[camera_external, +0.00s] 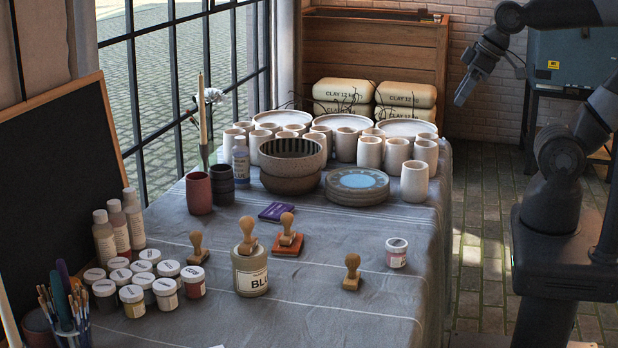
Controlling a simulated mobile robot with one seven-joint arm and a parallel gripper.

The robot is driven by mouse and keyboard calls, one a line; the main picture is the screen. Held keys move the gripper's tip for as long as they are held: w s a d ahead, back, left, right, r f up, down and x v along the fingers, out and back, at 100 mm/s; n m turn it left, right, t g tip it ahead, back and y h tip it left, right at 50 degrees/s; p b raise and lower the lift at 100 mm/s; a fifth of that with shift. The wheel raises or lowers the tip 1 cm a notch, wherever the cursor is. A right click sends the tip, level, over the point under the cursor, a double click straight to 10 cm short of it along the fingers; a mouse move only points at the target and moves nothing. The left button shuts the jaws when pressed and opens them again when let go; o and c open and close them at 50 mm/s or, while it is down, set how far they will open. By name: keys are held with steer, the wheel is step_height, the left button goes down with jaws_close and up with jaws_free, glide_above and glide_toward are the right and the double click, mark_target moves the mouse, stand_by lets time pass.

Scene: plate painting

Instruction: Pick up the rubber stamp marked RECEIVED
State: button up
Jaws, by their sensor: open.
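Several wooden-handled stamps are on the grey cloth-covered table (330,318). One stamp (198,247) stands at the left behind the paint jars. Another stamp (247,234) is on top of a jar labelled "BL…" (251,278). A third stamp (287,230) sits on a reddish-brown block (287,246). A fourth stamp (352,271) stands alone at the right front. No RECEIVED marking is readable on any of them. My gripper (463,93) is open and empty, high at the upper right, well away from the stamps.
Lidded paint jars (137,282) and a brush cup (70,325) crowd the left front. A small jar (397,253) stands at right. Behind are stacked plates (357,188), bowls (290,165) and pale cups (414,183). The front right cloth is clear.

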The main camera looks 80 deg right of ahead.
steer(key=w+d+f+n+t+h, duration=0.15)
steer(key=w+f+n, duration=0.45)
steer(key=w, duration=0.9)
steer(key=w+a+f+n+t+h, duration=0.1)
steer(key=w+f+n+h, duration=0.15)
steer(key=w+f, duration=0.9)
steer(key=w+d+f+n+t+h, duration=0.1)
steer(key=w+f+n, duration=0.3)
steer(key=w, duration=1.4)
steer(key=n+t+y, duration=0.6)
steer(key=n+t, duration=0.3)
steer(key=n, duration=1.2)
glide_above(198, 245)
steer(key=s+d, duration=0.1)
steer(key=d, duration=0.1)
steer(key=f, duration=0.3)
steer(key=shift+a, duration=0.2)
steer(key=shift+a+f+n+y, duration=0.25)
steer(key=shift+a+n+y, duration=0.05)
steer(key=shift+n, duration=0.05)
step_height(198, 245, down, 7)
steer(key=shift+f, duration=0.1)
steer(key=shift+w+r, duration=0.25)
steer(key=shift+w, duration=0.45)
steer(key=shift+w+a, duration=0.1)
steer(key=shift+w, duration=0.65)
steer(key=shift+c, duration=0.3)
